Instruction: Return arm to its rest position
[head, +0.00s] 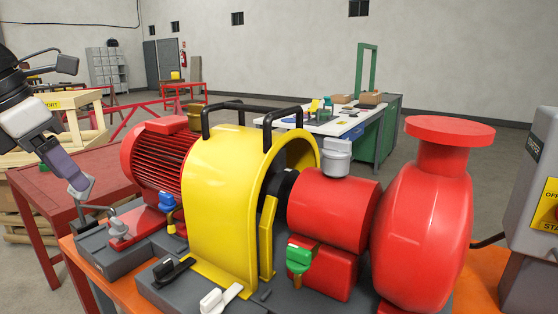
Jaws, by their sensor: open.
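My arm reaches in from the left edge. My gripper (80,188) points down and to the right above the red table and the left end of the pump skid. It is open, with nothing seen between its fingers, and it looks apart from the red motor (160,150). The skid holds that finned motor, a yellow coupling guard (222,190) with black handles, and a red pump (425,220). The upper part of my arm lies outside the picture.
A red table (85,170) stands at the left beside the skid. Blue (166,201), green (299,257), black (170,268) and white (221,298) handles stick up from the skid. A grey control box (535,190) stands at the right. A workbench (335,125) is behind.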

